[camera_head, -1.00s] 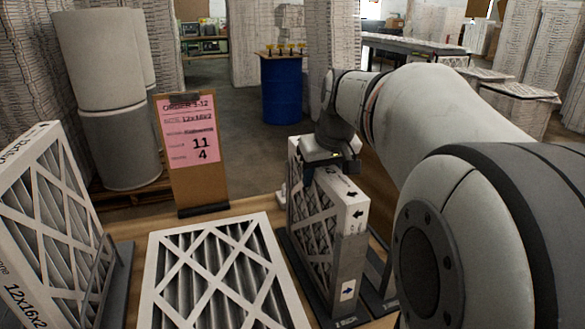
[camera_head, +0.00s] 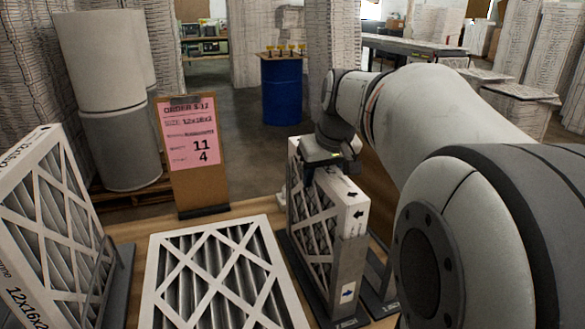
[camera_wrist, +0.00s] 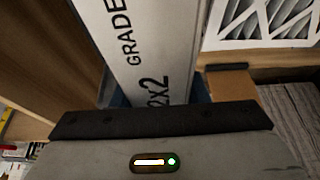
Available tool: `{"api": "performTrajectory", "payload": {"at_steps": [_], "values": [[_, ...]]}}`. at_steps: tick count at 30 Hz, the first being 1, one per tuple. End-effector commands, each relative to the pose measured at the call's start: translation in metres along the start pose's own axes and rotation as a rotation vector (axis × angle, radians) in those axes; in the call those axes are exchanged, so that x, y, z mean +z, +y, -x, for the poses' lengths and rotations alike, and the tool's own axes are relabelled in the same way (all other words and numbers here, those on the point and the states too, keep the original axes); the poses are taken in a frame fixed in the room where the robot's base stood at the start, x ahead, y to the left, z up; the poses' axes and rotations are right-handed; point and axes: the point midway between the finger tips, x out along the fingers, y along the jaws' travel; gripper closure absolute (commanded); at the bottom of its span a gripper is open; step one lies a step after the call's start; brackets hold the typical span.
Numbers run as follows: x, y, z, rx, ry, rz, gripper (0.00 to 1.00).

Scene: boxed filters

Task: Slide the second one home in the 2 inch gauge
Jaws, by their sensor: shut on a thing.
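A white-framed pleated filter (camera_head: 312,225) stands upright in the grey gauge (camera_head: 347,268), right of the table's middle. The gauge has a blue arrow label on its front and lettering at its foot. Black arrows mark the filter's narrow edge. My gripper (camera_head: 331,166) is shut on the filter's top edge, toward its far end. In the wrist view the edge (camera_wrist: 150,45) reads "GRADE" and "2x2" and runs between my fingers. How deep the filter sits in the gauge is hard to tell.
Another filter (camera_head: 222,270) lies flat on the table (camera_head: 130,230), left of the gauge. A filter marked 12x16x2 (camera_head: 50,225) leans in a dark stand at far left. A clipboard with a pink order sheet (camera_head: 192,135) stands behind. A second dark slotted base (camera_head: 378,290) adjoins the gauge's right.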

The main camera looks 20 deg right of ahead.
Motion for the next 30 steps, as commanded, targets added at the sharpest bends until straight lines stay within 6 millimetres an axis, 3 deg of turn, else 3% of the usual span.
{"api": "performTrajectory", "payload": {"at_steps": [30], "values": [[0.004,0.000,-0.011,0.000,0.001,0.000,0.98]]}}
